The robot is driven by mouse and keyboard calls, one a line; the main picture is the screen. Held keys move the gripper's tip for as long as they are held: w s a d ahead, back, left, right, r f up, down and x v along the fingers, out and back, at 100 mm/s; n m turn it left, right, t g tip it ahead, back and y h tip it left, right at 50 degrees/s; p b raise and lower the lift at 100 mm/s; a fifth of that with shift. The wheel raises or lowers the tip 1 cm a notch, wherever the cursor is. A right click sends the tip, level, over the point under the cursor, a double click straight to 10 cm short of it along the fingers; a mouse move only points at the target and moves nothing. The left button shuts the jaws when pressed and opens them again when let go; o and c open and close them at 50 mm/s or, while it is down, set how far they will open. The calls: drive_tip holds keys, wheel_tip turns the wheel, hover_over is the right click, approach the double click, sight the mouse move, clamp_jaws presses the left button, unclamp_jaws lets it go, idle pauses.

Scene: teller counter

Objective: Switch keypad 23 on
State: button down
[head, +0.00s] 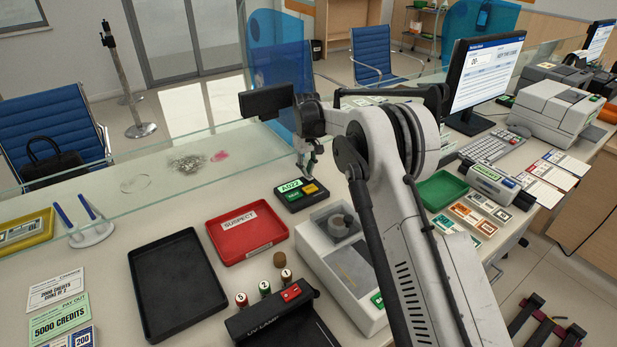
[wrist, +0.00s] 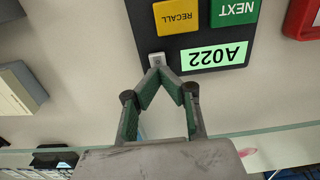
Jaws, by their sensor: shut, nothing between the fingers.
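A dark keypad (head: 288,206) lies on the counter in the middle of the head view, with a lit pale green A022 display and green and yellow buttons. In the wrist view the display (wrist: 213,56) appears upside down, below the yellow RECALL button (wrist: 176,16) and the green NEXT button (wrist: 235,10). A small light grey square (wrist: 155,59) is at the keypad's edge beside the display. My gripper (wrist: 159,68) is shut and empty, its fingertips at that square; I cannot tell whether they touch it. No number 23 is visible.
A red SUSPECT tray (head: 247,232) and a black tray (head: 176,283) lie left of the keypad. A white unit with compartments (head: 310,247) stands just in front of it. A glass screen (head: 150,165) runs along the counter behind it.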

drive_tip(key=shift+r+p, duration=1)
drive_tip(key=shift+r, duration=2.25)
drive_tip(key=shift+r, duration=0.15)
drive_tip(key=s+d+r+m+t, duration=0.1)
drive_tip(key=s+d+r, duration=0.55)
drive_tip(key=r, duration=0.35)
drive_tip(key=s+d+r+m+t, duration=0.2)
drive_tip(key=s+d+r, duration=0.4)
drive_tip(key=s+r, duration=0.3)
drive_tip(key=s+d+r+m+t, duration=0.1)
drive_tip(key=s+d+r, duration=0.2)
drive_tip(key=s, duration=0.4)
drive_tip(key=s+d+r, duration=0.3)
drive_tip(key=s+d, duration=0.1)
drive_tip(key=s, duration=0.3)
drive_tip(key=s+d+f+m+t, duration=0.1)
drive_tip(key=s+d+f, duration=0.1)
drive_tip(key=s, duration=0.5)
drive_tip(key=s+d+f+m+t, duration=0.1)
drive_tip(key=s+f, duration=0.2)
drive_tip(key=s, duration=0.4)
drive_tip(key=s+d+f+m+t, duration=0.1)
drive_tip(key=s+d+f, duration=0.1)
drive_tip(key=s, duration=0.5)
drive_tip(key=shift+d+f, duration=0.3)
drive_tip(key=shift+f, duration=0.4)
